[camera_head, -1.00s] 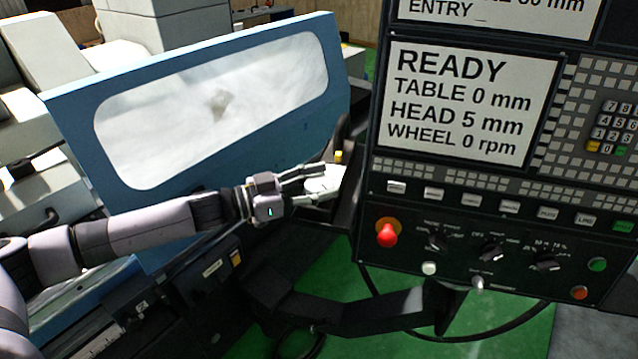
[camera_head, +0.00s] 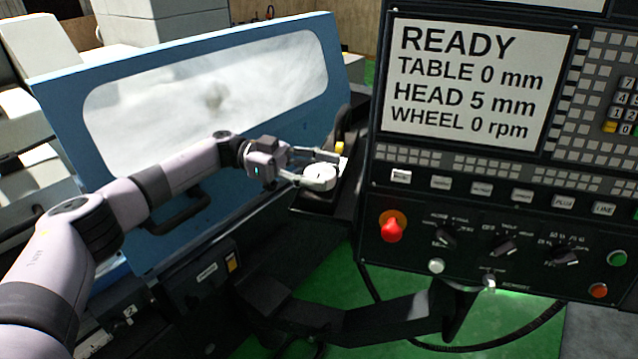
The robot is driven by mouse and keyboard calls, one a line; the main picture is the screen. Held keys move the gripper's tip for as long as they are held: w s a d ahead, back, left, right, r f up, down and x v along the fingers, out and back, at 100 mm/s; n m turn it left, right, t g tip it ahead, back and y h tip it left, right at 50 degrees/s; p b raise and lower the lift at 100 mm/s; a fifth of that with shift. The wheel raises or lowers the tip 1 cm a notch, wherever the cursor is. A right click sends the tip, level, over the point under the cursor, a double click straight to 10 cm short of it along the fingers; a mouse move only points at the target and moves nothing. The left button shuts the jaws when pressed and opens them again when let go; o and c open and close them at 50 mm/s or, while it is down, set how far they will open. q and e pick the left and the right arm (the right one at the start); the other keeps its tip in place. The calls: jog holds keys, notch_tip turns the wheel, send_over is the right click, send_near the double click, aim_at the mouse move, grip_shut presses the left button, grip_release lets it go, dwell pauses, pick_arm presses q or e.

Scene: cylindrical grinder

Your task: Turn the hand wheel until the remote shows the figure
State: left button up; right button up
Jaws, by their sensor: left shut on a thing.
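The remote with the hand wheel (camera_head: 320,174) sits on a dark ledge left of the control panel. The hand wheel is a pale round dial on a black body, partly covered by my fingers. My left gripper (camera_head: 322,168) comes in from the left and is shut on the wheel. The panel screen (camera_head: 470,85) reads READY, TABLE 0 mm, HEAD 5 mm, WHEEL 0 rpm. No readable figure shows on the remote itself. My right gripper is not in view.
The control panel (camera_head: 400,268) stands close on the right, with a red stop button (camera_head: 391,228), knobs and keys. The blue door (camera_head: 60,110) with a window rises behind my left arm. Green floor (camera_head: 400,310) shows below.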

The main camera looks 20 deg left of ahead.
aim_at(306, 169)
pick_arm(q)
jog(key=shift+m+g+b, duration=0.35)
jog(key=shift+m+g, duration=0.05)
jog(key=shift+g, duration=0.2)
jog(key=o, duration=1.2)
jog(key=shift+a, duration=0.1)
jog(key=shift+w+a, duration=0.2)
jog(key=shift+a, duration=1)
jog(key=shift+w+a, duration=0.15)
jog(key=shift+a, duration=1)
jog(key=shift+w+a, duration=0.2)
jog(key=shift+a, duration=1)
